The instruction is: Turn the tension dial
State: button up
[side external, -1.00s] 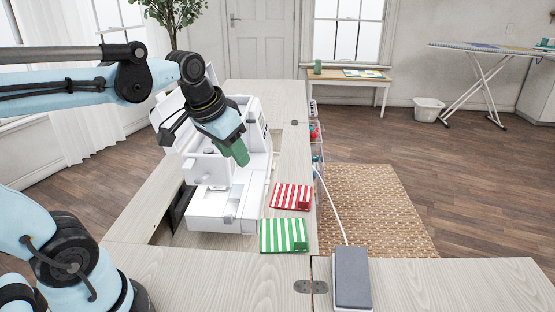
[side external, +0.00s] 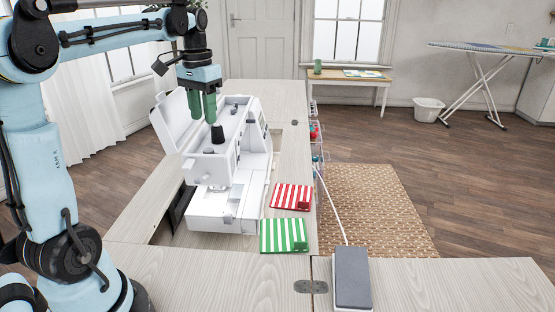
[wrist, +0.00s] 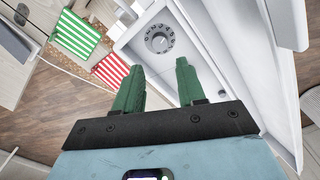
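My gripper (side external: 204,117) points down above the machine, close over that knob. In the wrist view its two green fingers (wrist: 160,72) are apart with nothing between them.
The raised lid (side external: 173,120) is close on the left of my gripper. Red-striped (side external: 291,197) and green-striped (side external: 284,236) cloths lie on the cabinet to the right of the machine. A grey foot pedal (side external: 352,277) lies at the front.

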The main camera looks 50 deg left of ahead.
aim_at(208, 150)
notch_tip(208, 150, down, 9)
jog(key=shift+f, duration=0.2)
dwell(0.3)
jog(key=shift+c, duration=0.5)
grip_shut()
jog(key=shift+n, duration=2.8)
jog(key=shift+o, duration=0.5)
grip_release()
